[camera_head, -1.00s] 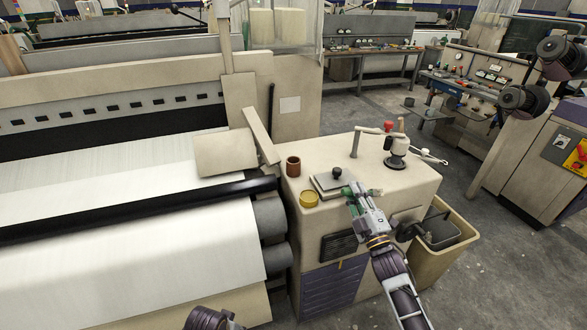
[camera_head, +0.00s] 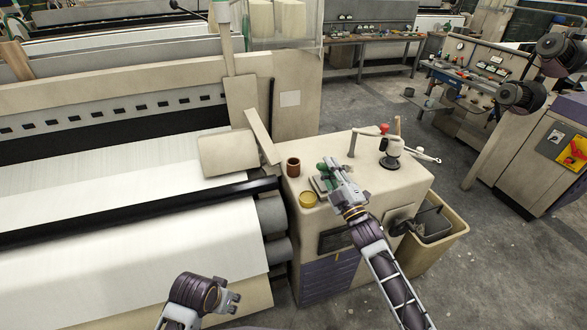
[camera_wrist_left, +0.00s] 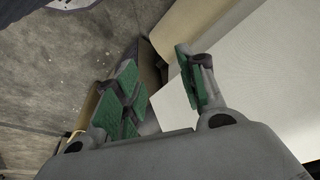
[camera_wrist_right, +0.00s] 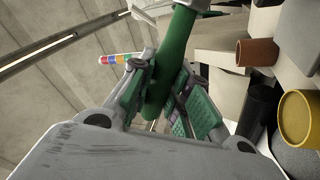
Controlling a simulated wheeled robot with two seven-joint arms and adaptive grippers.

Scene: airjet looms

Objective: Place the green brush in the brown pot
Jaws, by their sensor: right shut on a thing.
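The brown pot (camera_head: 293,167) stands upright on the left part of the beige machine top; it also shows in the right wrist view (camera_wrist_right: 257,53). My right gripper (camera_head: 333,173) is above the machine top, to the right of the pot and apart from it. It is shut on the green brush (camera_wrist_right: 175,58), whose thick green body passes between the fingers in the right wrist view. The brush's far end is cut off there. My left gripper (camera_head: 232,297) is open and empty, low in front of the loom; its parted fingers (camera_wrist_left: 160,88) show in the left wrist view.
A yellow round container (camera_head: 308,200) stands just in front of the pot. A flat grey plate lies partly under my right gripper. A white-and-black device (camera_head: 392,152) and a red knob stand at the back right. A beige bin (camera_head: 440,235) stands right of the machine.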

